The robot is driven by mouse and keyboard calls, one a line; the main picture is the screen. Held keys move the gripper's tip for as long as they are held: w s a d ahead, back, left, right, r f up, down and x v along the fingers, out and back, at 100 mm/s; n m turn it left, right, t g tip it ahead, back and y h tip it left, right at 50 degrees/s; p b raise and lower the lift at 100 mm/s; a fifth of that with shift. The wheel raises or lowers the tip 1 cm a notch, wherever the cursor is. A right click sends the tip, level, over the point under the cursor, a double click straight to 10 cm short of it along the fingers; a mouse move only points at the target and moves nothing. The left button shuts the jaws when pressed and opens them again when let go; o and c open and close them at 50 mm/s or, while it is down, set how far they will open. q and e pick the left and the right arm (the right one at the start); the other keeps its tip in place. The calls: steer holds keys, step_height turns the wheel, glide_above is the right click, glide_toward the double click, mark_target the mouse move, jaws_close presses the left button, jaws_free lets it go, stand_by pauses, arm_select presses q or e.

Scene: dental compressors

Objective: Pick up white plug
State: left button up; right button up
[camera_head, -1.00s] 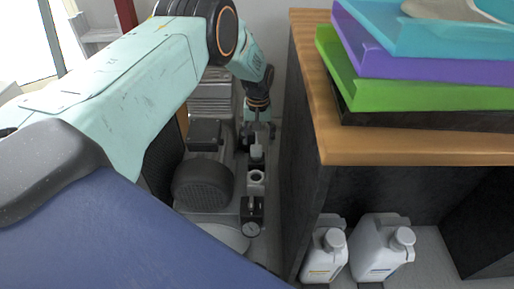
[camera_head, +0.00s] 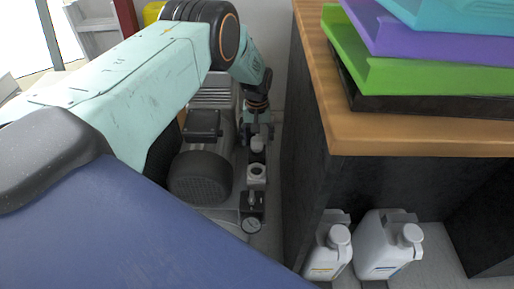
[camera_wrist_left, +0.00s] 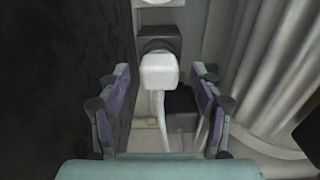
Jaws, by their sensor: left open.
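The white plug (camera_wrist_left: 159,72) is a blocky white head with a white cord hanging below it, in front of a dark round fitting in the left wrist view. In the head view a small white piece, probably the plug (camera_head: 258,144), shows just below the left gripper (camera_head: 258,131). My left gripper (camera_wrist_left: 160,88) is open in the left wrist view, with one finger on each side of the plug and gaps on both sides. Whether the fingertips reach fully around it I cannot tell. My right gripper is not in view.
A compressor with a dark motor (camera_head: 201,177) and a pressure gauge (camera_head: 251,225) stands below my left arm. A dark cabinet (camera_head: 312,150) with a wooden top rises close on the right. White bottles (camera_head: 387,246) stand in its lower opening. Coloured trays (camera_head: 420,75) lie on top.

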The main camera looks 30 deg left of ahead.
arm_select(q)
steer(key=shift+w+f, duration=0.1)
steer(key=shift+f, duration=0.55)
steer(key=shift+r, duration=0.1)
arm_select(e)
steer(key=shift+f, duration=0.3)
arm_select(q)
steer(key=shift+r, duration=0.1)
steer(key=shift+c, duration=0.3)
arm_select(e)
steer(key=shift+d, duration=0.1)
